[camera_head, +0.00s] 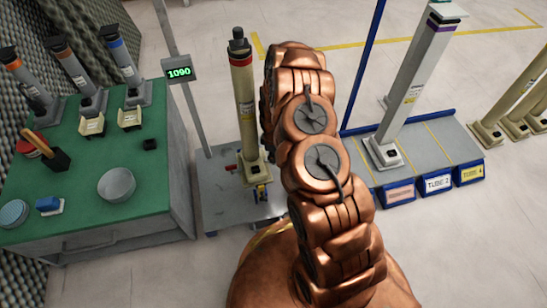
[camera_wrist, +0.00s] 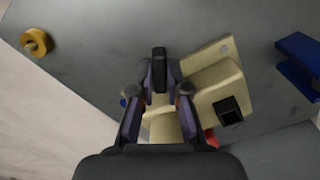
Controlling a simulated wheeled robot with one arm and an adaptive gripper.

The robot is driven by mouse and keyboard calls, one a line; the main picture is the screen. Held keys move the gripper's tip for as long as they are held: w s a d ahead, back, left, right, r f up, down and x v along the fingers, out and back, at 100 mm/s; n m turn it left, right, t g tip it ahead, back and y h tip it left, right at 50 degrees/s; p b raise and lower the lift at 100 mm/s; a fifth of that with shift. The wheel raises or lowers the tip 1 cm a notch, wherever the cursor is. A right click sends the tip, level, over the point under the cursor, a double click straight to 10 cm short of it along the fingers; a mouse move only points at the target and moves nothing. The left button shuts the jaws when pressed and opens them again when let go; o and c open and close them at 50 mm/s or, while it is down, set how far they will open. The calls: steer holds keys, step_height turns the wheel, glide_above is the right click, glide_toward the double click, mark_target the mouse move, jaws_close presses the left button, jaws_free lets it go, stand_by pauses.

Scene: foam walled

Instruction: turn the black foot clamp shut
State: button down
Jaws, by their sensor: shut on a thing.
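In the wrist view the black foot clamp (camera_wrist: 160,56) is a small dark upright piece between my fingertips. My gripper (camera_wrist: 161,84) is shut on it, over the cream foot (camera_wrist: 205,82) of a tube. The fingers hide the clamp's lower part, and I cannot tell its exact angle. In the head view the cream tube (camera_head: 243,95) with a dark cap stands upright on a grey platform (camera_head: 215,200). Its foot (camera_head: 252,172) shows beside my copper arm. My gripper and the black clamp cannot be made out in the head view.
A yellow ring-shaped part (camera_wrist: 36,42) and a blue part (camera_wrist: 298,62) sit on the platform; a red part (camera_wrist: 212,138) lies near the foot. A post with a "1090" display (camera_head: 179,72) and a green bench (camera_head: 75,190) stand left. A grey tube rack (camera_head: 425,160) stands right.

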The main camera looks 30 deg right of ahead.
steer(key=n+b, duration=0.2)
steer(key=n, duration=0.3)
steer(key=shift+a+n, duration=0.1)
steer(key=shift+n, duration=0.6)
steer(key=c, duration=1.2)
jaws_free()
steer(key=shift+o, duration=0.2)
steer(key=shift+r, duration=0.1)
step_height(320, 180, up, 12)
